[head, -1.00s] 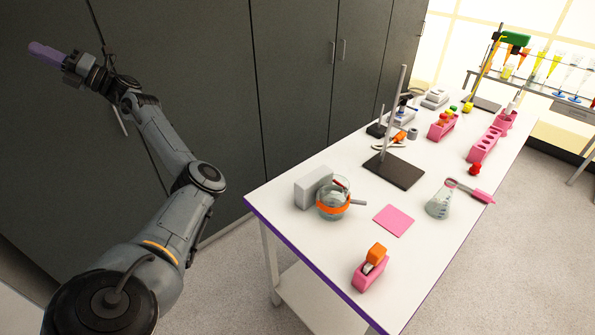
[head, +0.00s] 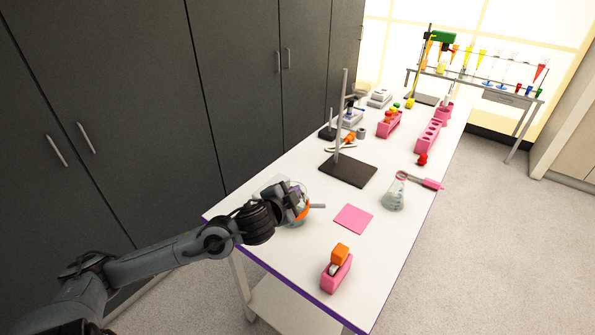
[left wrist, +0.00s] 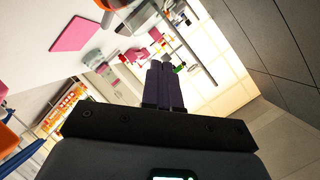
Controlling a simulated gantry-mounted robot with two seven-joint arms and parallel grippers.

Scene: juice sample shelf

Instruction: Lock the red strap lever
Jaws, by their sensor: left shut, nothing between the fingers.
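A round glass vessel with an orange band (head: 302,213) stands on the white table, with a grey handle (head: 318,206) sticking out to its right. My left gripper (head: 298,191) is in front of and over the vessel in the head view and hides much of it. I cannot tell if it touches. Its purple fingers (left wrist: 163,82) are shut together with nothing between them in the left wrist view. I cannot make out the red strap lever in either current view. My right gripper is not in view.
A pink square (head: 353,218) lies right of the vessel. A pink dispenser with an orange top (head: 338,270) stands near the front edge. A dark stand base (head: 348,170) with a tall rod is behind. A conical flask (head: 394,192) stands on the right.

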